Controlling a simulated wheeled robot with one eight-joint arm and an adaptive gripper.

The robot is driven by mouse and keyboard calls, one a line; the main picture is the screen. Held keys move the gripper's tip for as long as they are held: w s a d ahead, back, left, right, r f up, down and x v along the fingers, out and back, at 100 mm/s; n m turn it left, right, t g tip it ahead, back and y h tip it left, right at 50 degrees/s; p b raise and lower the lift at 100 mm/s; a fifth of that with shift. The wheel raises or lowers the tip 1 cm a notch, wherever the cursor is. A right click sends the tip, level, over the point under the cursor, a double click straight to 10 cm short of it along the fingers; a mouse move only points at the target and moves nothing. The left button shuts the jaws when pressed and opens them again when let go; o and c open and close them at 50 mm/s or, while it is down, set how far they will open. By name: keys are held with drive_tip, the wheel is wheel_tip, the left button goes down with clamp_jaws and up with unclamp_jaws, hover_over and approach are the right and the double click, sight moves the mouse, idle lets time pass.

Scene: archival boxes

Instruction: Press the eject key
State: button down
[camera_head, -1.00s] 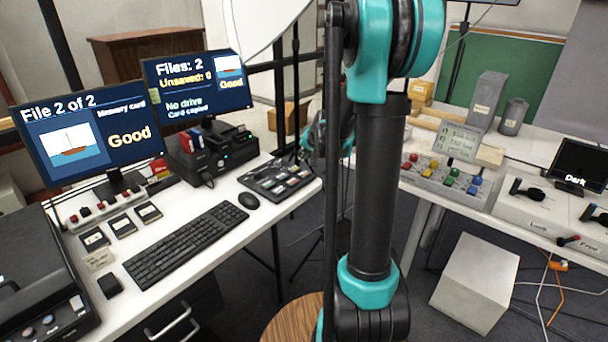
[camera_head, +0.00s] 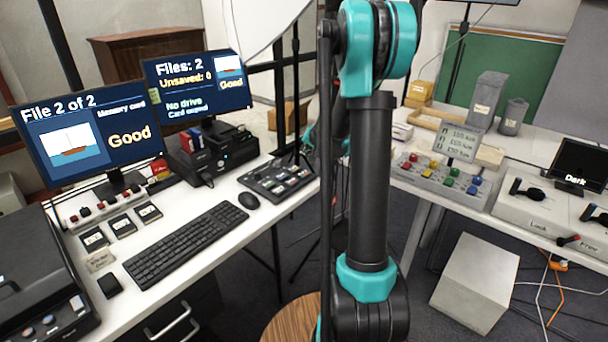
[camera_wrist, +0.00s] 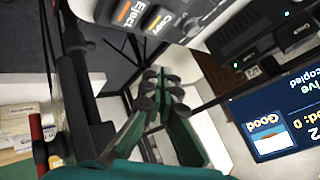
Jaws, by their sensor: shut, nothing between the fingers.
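The Eject key (camera_wrist: 122,14), dark with an orange label, shows at the top of the wrist view, cut by the frame edge. The Copy key (camera_wrist: 160,20), with a yellowish label, is beside it. Both belong to the dark key panel (camera_head: 252,181) on the left desk in the head view, where their labels are too small to read. My gripper (camera_wrist: 162,82) is shut and empty in the wrist view. Its fingertips appear apart from the Eject key. In the head view my arm mostly hides the gripper.
Left of the panel are a mouse (camera_head: 249,201), a keyboard (camera_head: 186,244) and a black drive unit (camera_head: 222,151). Two monitors (camera_head: 86,135) stand behind; the second reads "Files: 2", "Unsaved: 0" and "No drive". A right-hand table holds a coloured button box (camera_head: 440,178). A pale block (camera_head: 476,283) stands on the floor.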

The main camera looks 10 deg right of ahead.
sight(305, 174)
drive_tip(key=shift+f, duration=3.6)
drive_tip(key=shift+f, duration=0.4)
drive_tip(key=shift+f, duration=0.5)
drive_tip(key=shift+r, duration=0.9)
drive_tip(key=shift+r, duration=2.5)
